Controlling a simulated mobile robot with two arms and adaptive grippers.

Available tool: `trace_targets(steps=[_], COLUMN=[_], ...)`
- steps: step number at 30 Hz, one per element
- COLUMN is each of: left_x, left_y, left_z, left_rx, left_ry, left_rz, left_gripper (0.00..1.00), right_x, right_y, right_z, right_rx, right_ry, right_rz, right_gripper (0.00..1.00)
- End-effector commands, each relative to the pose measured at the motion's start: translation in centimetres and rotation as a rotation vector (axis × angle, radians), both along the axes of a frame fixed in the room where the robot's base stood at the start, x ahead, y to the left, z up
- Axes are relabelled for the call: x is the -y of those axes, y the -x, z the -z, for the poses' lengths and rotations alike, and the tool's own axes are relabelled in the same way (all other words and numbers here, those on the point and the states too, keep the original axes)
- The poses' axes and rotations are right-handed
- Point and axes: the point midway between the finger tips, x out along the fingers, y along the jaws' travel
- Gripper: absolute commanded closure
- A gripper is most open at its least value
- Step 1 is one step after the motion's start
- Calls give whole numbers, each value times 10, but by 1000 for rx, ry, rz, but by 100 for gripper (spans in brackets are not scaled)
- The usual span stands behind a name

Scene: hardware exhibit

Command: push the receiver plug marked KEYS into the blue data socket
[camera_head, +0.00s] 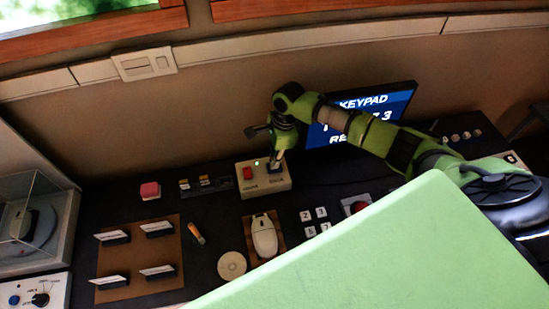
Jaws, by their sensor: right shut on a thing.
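My right gripper (277,157) points down over the right part of a beige box (268,187). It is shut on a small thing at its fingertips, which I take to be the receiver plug. The plug is mostly hidden by the fingers and no KEYS mark can be read. The blue data socket cannot be made out; the gripper covers that part of the box top. I cannot tell whether the plug touches the box. My left gripper is not in view.
A white mouse (264,236) lies in front. A lit screen (388,103) stands behind my right arm.

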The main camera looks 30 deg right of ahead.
Motion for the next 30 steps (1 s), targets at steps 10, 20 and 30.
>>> trace_targets(steps=[10,20,30], left_x=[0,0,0], left_y=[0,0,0], left_z=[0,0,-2], left_rx=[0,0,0], left_ry=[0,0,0], left_rz=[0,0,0], left_gripper=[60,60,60], right_x=[0,0,0], right_y=[0,0,0], right_z=[1,1,-1], right_rx=[0,0,0], right_ry=[0,0,0], right_rz=[0,0,0], right_gripper=[70,53,53])
